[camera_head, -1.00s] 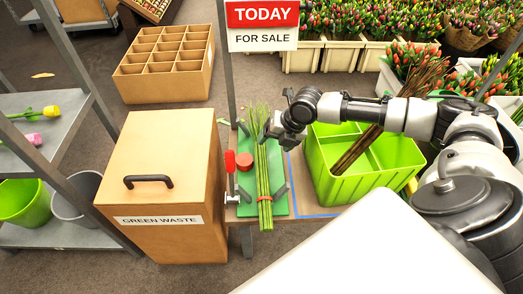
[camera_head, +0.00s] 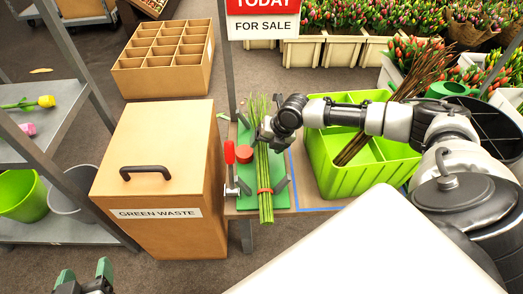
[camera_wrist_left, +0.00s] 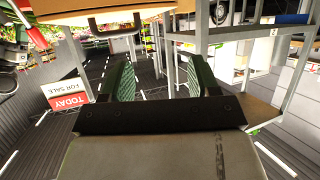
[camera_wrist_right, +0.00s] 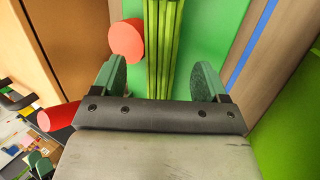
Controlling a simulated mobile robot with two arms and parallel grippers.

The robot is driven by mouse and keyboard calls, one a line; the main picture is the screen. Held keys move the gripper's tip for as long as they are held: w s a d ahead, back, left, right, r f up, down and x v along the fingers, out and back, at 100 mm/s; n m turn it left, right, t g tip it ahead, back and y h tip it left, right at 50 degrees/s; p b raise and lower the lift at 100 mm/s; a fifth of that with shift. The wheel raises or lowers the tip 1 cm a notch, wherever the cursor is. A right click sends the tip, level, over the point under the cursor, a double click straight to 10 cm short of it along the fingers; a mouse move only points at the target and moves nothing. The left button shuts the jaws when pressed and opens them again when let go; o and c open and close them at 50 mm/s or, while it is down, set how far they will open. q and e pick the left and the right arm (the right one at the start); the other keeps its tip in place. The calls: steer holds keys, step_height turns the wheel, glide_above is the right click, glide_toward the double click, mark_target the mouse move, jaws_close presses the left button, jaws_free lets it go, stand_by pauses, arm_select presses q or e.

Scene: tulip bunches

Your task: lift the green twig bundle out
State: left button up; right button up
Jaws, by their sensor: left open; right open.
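My right gripper (camera_head: 263,134) is open over the bundle's middle. In the right wrist view the bundle (camera_wrist_right: 162,45) runs between the two spread fingers of that gripper (camera_wrist_right: 158,80); I cannot tell whether the fingertips reach down beside it. My left gripper (camera_head: 85,272) is open and empty at the bottom left of the head view, far from the bundle. The left wrist view shows its fingers (camera_wrist_left: 158,82) apart.
A red-handled clamp (camera_head: 230,155) and a red cylinder (camera_head: 244,154) are left of the bundle. The green waste box (camera_head: 160,160) stands further left. A lime crate (camera_head: 345,180) with brown twigs (camera_head: 400,95) is at right. A sign post (camera_head: 230,70) rises behind the board.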

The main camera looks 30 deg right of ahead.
mark_target(263, 146)
steer(key=shift+b+x, duration=0.45)
steer(key=shift+x, duration=1.05)
arm_select(q)
steer(key=r+t, duration=0.1)
steer(key=w+r+t, duration=0.1)
steer(key=d+r+t+h, duration=0.1)
steer(key=shift+w+r, duration=0.2)
arm_select(e)
steer(key=c, duration=1.2)
steer(key=shift+o, duration=0.2)
steer(key=shift+r, duration=0.1)
steer(key=shift+r+p, duration=0.4)
steer(key=shift+r, duration=0.4)
jaws_close()
step_height(263, 146, up, 7)
steer(key=shift+r+p, duration=0.15)
steer(key=shift+p, duration=1.05)
arm_select(q)
steer(key=s+a+f+g+y, duration=0.2)
steer(key=s+a+f+g, duration=0.1)
steer(key=s+f+g, duration=0.4)
steer(key=shift+a+f+g+y, duration=0.25)
steer(key=shift+f+g, duration=0.25)
steer(key=shift+g, duration=0.4)
arm_select(e)
steer(key=shift+r, duration=0.5)
